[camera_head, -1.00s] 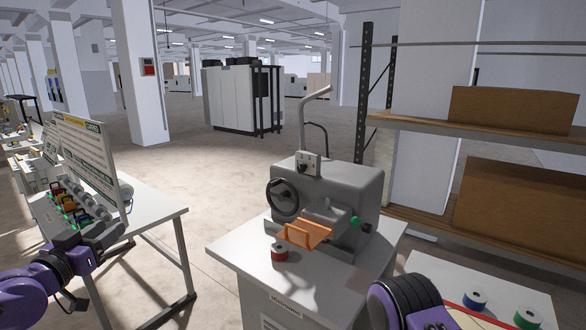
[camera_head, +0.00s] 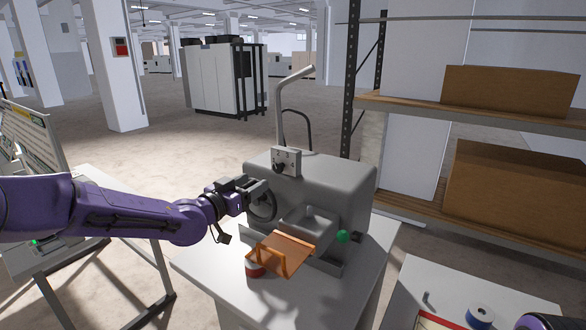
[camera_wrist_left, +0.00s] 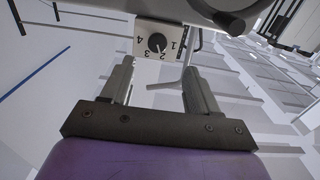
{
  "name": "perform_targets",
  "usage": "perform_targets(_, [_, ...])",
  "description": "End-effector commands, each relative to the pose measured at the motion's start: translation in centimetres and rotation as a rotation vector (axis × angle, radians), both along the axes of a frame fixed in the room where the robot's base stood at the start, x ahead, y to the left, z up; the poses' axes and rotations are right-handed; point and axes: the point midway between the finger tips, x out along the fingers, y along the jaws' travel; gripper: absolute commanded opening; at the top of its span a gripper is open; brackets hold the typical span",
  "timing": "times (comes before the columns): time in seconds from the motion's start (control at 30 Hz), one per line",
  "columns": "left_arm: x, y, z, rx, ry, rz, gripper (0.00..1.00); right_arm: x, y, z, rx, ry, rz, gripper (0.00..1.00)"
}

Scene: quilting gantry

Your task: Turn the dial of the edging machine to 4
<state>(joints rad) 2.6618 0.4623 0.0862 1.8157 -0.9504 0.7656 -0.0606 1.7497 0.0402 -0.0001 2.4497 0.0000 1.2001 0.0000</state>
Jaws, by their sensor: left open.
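The edging machine (camera_head: 335,185) is a grey box on a white stand. A small pale plate (camera_head: 291,158) with a black round dial (camera_head: 279,167) stands on its top edge. In the left wrist view the dial (camera_wrist_left: 157,42) sits on the plate (camera_wrist_left: 143,66), which is marked 1, 2, 3 and 4. I cannot tell for sure which number its mark points at. My left gripper (camera_head: 262,186) is at the machine's front left, by the black handwheel and below the dial. In the wrist view its fingers (camera_wrist_left: 158,68) are apart and empty, with the dial beyond their tips. My right gripper is out of frame.
A black handwheel (camera_head: 263,203) is partly hidden by my left gripper. An orange guard (camera_head: 285,252), a red spool (camera_head: 254,269) and a green knob (camera_head: 342,236) are at the machine's front. A shelf with cardboard boxes (camera_head: 510,197) stands to the right.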

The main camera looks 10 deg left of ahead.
Motion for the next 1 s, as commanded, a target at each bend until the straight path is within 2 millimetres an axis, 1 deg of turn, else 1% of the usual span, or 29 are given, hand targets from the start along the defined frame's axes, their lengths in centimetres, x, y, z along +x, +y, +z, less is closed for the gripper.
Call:
perform_targets(0.03, [0.9,-0.5,0.3,0.002,0.003,-0.003,0.60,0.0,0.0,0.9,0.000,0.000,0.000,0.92])
perform_targets(0.2, [4.8,-2.3,0.4,0.002,0.003,-0.009,0.60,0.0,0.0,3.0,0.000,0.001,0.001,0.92])
perform_targets(0.3, [6.8,-3.1,0.3,0.001,0.003,-0.011,0.60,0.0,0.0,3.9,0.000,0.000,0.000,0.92])
perform_targets(0.4, [8.1,-3.6,0.3,0.002,0.002,-0.010,0.60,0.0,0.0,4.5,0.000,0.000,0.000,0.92])
perform_targets(0.53, [8.9,-3.9,0.0,0.000,0.002,-0.011,0.60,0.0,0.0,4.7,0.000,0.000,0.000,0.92])
perform_targets(0.77, [9.1,-3.9,-0.1,-0.001,0.001,-0.011,0.60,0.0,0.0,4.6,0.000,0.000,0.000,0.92])
perform_targets(0.8, [9.1,-3.9,-0.1,-0.001,0.001,-0.010,0.54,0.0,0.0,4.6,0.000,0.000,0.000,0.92])
perform_targets(0.83, [9.1,-3.9,-0.1,-0.001,0.001,-0.010,0.44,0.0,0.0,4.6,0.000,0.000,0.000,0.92])
perform_targets(0.87, [9.1,-3.9,-0.1,-0.001,0.001,-0.010,0.34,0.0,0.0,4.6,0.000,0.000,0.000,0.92])
perform_targets(0.9, [9.0,-3.9,-0.1,-0.001,0.001,-0.010,0.21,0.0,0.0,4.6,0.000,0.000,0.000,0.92])
perform_targets(0.93, [9.0,-3.9,-0.1,-0.001,0.001,-0.010,0.11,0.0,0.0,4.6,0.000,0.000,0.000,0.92])
perform_targets(0.97, [9.0,-3.9,-0.1,-0.001,0.001,-0.010,0.05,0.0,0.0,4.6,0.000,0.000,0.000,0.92])
perform_targets(1.0, [9.0,-3.9,-0.1,-0.001,0.001,-0.010,0.05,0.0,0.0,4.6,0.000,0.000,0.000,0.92])
